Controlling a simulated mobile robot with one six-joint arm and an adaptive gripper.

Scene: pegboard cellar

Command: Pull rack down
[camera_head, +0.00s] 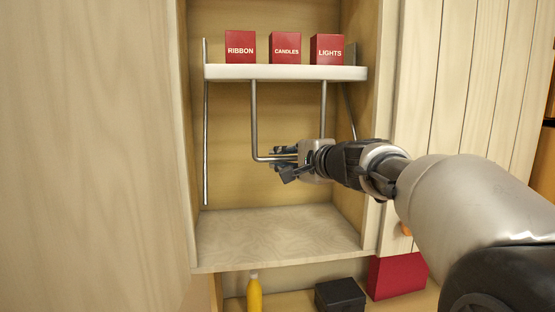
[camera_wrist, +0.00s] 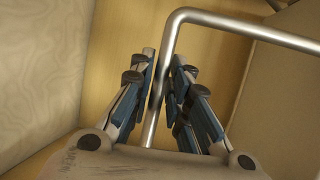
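The rack (camera_head: 285,72) is a white shelf board inside the open cabinet, held high on metal side arms. A U-shaped metal pull bar (camera_head: 254,120) hangs below it. My gripper (camera_head: 284,163) is at the bar's lower left part, under the rack. In the wrist view, the bar (camera_wrist: 163,85) passes between my two fingers (camera_wrist: 165,75), which are close together on either side of it. The fingers appear shut on the bar. Exact contact is hard to make out.
Three red boxes labelled RIBBON (camera_head: 240,47), CANDLES (camera_head: 285,48) and LIGHTS (camera_head: 327,49) stand on the rack. The cabinet floor (camera_head: 280,235) below is bare. A yellow bottle (camera_head: 254,293), a black box (camera_head: 340,295) and a red box (camera_head: 396,277) are beneath the cabinet.

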